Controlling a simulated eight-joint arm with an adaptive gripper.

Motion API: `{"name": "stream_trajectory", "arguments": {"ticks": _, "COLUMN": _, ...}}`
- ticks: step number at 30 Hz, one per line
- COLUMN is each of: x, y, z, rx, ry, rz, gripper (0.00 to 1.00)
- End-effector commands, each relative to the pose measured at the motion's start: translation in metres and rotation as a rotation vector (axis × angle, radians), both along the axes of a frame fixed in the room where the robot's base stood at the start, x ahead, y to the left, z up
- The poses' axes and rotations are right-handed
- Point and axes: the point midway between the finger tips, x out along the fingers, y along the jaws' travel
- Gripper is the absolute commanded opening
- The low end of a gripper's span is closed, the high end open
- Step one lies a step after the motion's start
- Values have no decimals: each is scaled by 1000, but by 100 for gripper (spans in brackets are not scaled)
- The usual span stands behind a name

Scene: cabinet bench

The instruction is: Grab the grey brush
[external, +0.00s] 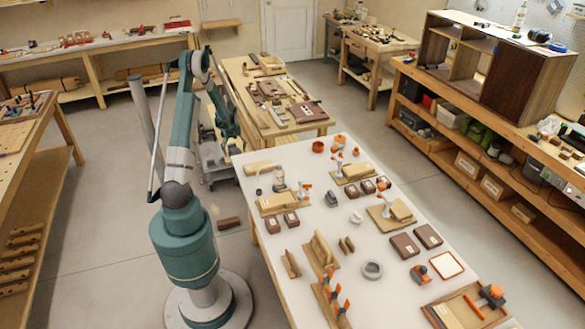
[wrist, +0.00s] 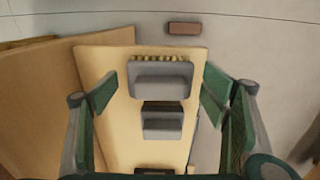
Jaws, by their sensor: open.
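In the wrist view, a grey block-shaped thing (wrist: 160,82) with a row of yellow tufts along its far edge looks like the grey brush. It lies on a pale beige surface (wrist: 107,62). A second, darker grey block (wrist: 162,122) lies just nearer to me. My gripper (wrist: 160,92) is open, its green fingers apart on the left and right of the brush in the picture. Nothing is held between them. In the external view my gripper (external: 229,132) hangs low by the wooden bench; I cannot make out the brush there.
A grey cart (external: 217,163) stands below my gripper. The wooden bench (external: 300,124) with brown parts is close on its right. A white table (external: 338,233) full of tools stands in front. A brown brick (external: 229,223) lies on the floor, also seen in the wrist view (wrist: 184,28).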

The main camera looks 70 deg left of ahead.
Motion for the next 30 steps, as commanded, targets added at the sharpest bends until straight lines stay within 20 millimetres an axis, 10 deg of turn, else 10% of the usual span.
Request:
{"name": "stream_trajectory", "arguments": {"ticks": 14, "x": 0, "y": 0, "z": 0, "rx": 0, "ry": 0, "rz": 0, "gripper": 73}}
{"name": "stream_trajectory", "arguments": {"ticks": 21, "x": 0, "y": 0, "z": 0, "rx": 0, "ry": 0, "rz": 0, "gripper": 43}}
{"name": "stream_trajectory", "arguments": {"ticks": 30, "x": 0, "y": 0, "z": 1, "rx": 0, "ry": 0, "rz": 0, "gripper": 42}}
